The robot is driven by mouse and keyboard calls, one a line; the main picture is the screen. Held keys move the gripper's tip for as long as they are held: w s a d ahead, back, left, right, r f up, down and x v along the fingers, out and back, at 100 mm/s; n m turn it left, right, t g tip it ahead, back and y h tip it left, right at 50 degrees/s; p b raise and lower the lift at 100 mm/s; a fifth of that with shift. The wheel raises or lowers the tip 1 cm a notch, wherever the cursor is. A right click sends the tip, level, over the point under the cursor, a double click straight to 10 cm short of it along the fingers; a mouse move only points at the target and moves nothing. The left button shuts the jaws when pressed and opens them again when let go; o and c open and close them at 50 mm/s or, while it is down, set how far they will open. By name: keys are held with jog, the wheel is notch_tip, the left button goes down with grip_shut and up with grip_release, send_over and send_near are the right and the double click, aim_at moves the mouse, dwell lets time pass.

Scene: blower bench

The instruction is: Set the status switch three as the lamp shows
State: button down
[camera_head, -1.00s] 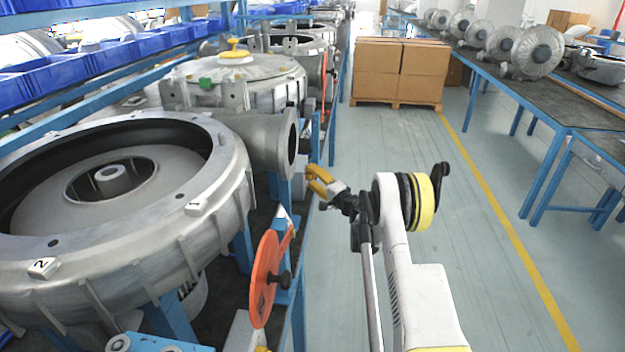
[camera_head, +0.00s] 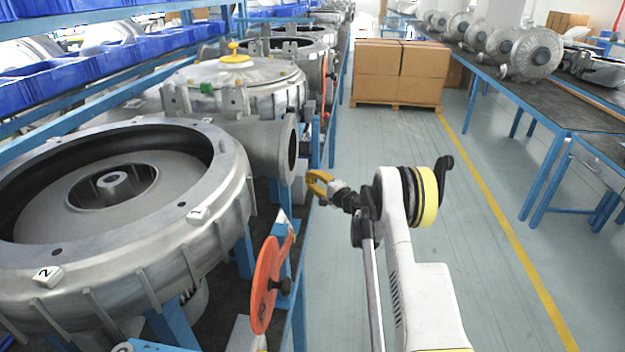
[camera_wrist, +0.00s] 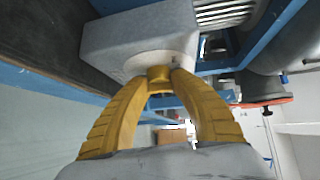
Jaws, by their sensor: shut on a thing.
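The knob stands on a round plate on a light grey switch box (camera_wrist: 125,38), fixed by the bench edge in the wrist view. In the head view my gripper (camera_head: 319,185) is at the aisle side of the left bench, beyond the orange disc; the knob is too small to tell there. A green piece (camera_head: 207,88) sits on the second blower's rim; I cannot tell whether it is a lamp. The switch's number is not readable.
A large grey blower housing (camera_head: 225,190) with tags 1 and 2 fills the left. An orange disc (camera_head: 266,285) stands out at the bench edge. Cardboard boxes (camera_head: 400,72) stand down the aisle (camera_head: 490,290), whose floor is clear. Another bench (camera_head: 560,105) is at right.

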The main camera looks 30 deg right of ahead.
jog(key=shift+r+m+g+p, duration=0.25)
jog(key=shift+m+g+p, duration=0.55)
jog(key=shift+m+g, duration=0.25)
jog(key=shift+w+m+g+y+p, duration=0.1)
jog(key=shift+m+g+y+p, duration=0.3)
jog(key=shift+m+g+p, duration=0.6)
jog(key=shift+g+b, duration=0.35)
jog(key=shift+g, duration=0.1)
jog(key=c, duration=1.1)
grip_release()
jog(key=shift+f, duration=0.1)
jog(key=v, duration=1.2)
